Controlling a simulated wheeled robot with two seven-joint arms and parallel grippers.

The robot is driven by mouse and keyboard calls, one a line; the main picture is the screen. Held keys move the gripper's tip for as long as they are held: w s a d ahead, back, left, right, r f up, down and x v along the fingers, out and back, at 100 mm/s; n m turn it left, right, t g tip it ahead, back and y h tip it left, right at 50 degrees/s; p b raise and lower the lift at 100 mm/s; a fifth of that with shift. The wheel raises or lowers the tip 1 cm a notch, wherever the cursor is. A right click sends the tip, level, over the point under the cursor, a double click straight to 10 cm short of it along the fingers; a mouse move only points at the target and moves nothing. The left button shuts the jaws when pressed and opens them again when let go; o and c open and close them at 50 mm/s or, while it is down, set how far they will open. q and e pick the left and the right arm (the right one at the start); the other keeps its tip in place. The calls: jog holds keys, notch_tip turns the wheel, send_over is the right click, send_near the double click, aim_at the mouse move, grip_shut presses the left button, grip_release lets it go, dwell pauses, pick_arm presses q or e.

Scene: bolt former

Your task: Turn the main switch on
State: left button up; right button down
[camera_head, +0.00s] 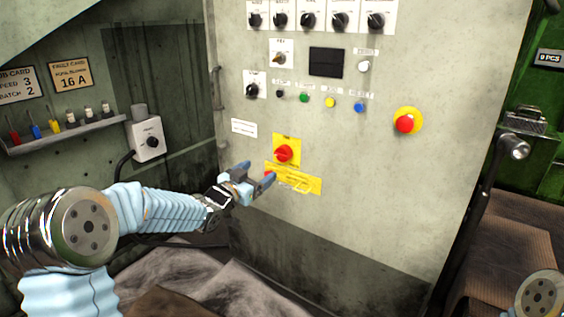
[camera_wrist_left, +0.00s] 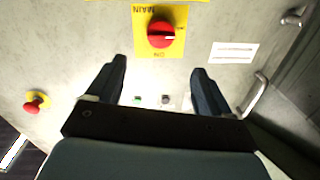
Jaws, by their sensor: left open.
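The main switch (camera_head: 284,153) is a red rotary knob on a yellow plate, low on the grey cabinet front. It also shows in the left wrist view (camera_wrist_left: 161,34), upside down, with "MAIN" and "ON" lettering. There its white mark points right, not at the "ON" lettering. My left gripper (camera_head: 258,174) is open and empty, just left of and below the knob in the head view. In the left wrist view its two fingers (camera_wrist_left: 158,72) are spread wide, with the knob beyond and above the gap. The knob is apart from both fingers. My right gripper is not in view.
A yellow label strip (camera_head: 294,179) lies below the switch. A red emergency button (camera_head: 405,123) on yellow sits to the right. Coloured buttons (camera_head: 304,98) and black knobs (camera_head: 308,20) are above. A handle (camera_wrist_left: 258,96) sticks out near the cabinet edge.

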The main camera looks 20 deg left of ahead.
aim_at(283, 158)
pick_arm(q)
jog(key=p+x, duration=0.1)
jog(key=x, duration=1.1)
jog(key=shift+w+f+p, duration=0.15)
jog(key=shift+w+p, duration=0.1)
jog(key=shift+p, duration=0.1)
jog(key=shift+c, duration=0.5)
jog(key=c, duration=0.9)
jog(key=shift+d+f+m+b, duration=0.1)
jog(key=shift+f+m+b, duration=0.15)
jog(key=shift+b, duration=0.35)
jog(key=m+b, duration=0.6)
jog(key=b, duration=0.1)
jog(key=shift+f+m, duration=0.15)
jog(key=shift+m, duration=0.2)
jog(key=m+b, duration=0.2)
jog(key=shift+m, duration=0.4)
jog(key=m+b, duration=0.1)
jog(key=m, duration=0.1)
jog(key=shift+d+m+h+b, duration=0.1)
jog(key=shift+m+h+b, duration=0.3)
jog(key=m+b, duration=0.2)
jog(key=m, duration=0.3)
jog(key=shift+m+h, duration=0.3)
jog(key=shift+m, duration=0.1)
